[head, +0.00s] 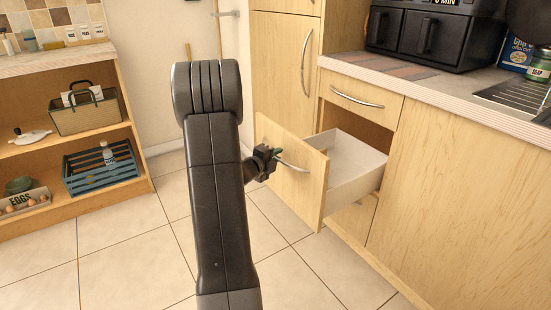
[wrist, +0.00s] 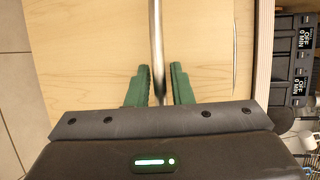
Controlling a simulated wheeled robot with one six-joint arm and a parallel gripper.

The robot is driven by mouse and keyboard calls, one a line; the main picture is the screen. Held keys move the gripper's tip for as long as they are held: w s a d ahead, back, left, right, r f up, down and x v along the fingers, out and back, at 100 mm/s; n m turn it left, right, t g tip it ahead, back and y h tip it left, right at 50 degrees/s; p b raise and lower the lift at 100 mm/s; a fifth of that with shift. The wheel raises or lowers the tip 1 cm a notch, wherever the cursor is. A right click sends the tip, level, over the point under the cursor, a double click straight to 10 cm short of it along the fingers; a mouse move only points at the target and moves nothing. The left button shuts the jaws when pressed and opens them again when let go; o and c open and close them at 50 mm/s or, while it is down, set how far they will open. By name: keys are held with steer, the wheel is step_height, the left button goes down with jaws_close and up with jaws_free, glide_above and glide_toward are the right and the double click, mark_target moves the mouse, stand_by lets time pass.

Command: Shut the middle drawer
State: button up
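The middle drawer (head: 294,180) stands well open from the wooden cabinet, with its white inside (head: 350,160) showing empty where I can see it. Its curved metal handle (head: 293,164) is on the front panel and also runs up the middle of the wrist view (wrist: 156,45). My gripper (head: 277,153) is at the drawer front. In the wrist view its green fingers (wrist: 160,82) stand apart on either side of the handle bar, with a gap on the right. My arm hides part of the scene in the head view.
A closed top drawer (head: 358,95) sits above the open one, under the countertop (head: 440,88) with a black appliance (head: 418,35). A shelf unit (head: 75,140) stands at the left. The tiled floor (head: 130,245) is clear between them.

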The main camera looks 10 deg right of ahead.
jaws_close()
steer(key=shift+d, duration=0.1)
